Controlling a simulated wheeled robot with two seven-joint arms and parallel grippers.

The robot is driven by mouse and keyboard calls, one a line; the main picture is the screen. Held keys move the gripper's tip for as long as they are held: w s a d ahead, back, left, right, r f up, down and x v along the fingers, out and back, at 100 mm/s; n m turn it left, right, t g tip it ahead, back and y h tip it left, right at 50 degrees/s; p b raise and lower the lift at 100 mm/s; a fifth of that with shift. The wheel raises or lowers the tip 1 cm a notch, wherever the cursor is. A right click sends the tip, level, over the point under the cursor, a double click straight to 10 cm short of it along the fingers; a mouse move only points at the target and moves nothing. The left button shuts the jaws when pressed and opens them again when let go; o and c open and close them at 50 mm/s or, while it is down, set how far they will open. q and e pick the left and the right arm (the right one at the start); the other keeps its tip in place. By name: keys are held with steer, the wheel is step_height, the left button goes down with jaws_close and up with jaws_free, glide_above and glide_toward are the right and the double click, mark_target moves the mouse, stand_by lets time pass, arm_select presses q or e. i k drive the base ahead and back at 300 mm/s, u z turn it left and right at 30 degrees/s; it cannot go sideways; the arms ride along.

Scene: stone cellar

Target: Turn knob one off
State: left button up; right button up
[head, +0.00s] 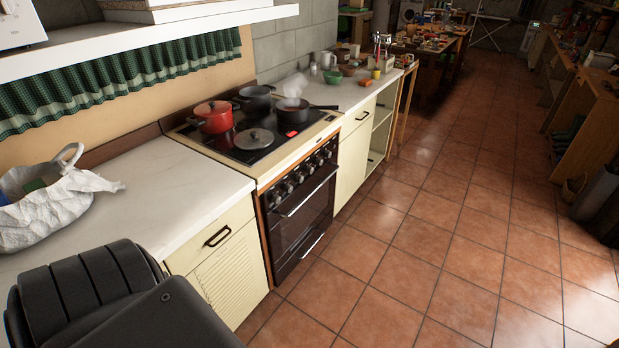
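The stove (301,209) stands left of the middle in the head view, built into the counter, with its front turned to the right. A row of several dark knobs (300,178) runs along the top of its front. They are too small to read any marking or tell which is knob one. On the black hob (237,152) are a red pot (213,117), dark pots and a lid. Steam rises from the dark pan (290,109) at the far right burner. A small red glow (291,134) shows on the hob near this pan. Neither gripper shows.
A white counter (150,190) lies before the stove, with a white bag (55,205) on it. A shelf (150,40) hangs above. The tiled floor (430,230) right of the stove is clear. Dishes stand on the far counter, and workbenches (590,90) line the right.

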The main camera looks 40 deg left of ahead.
mark_target(276, 199)
steer(key=i, duration=3.25)
steer(key=u, duration=2.6)
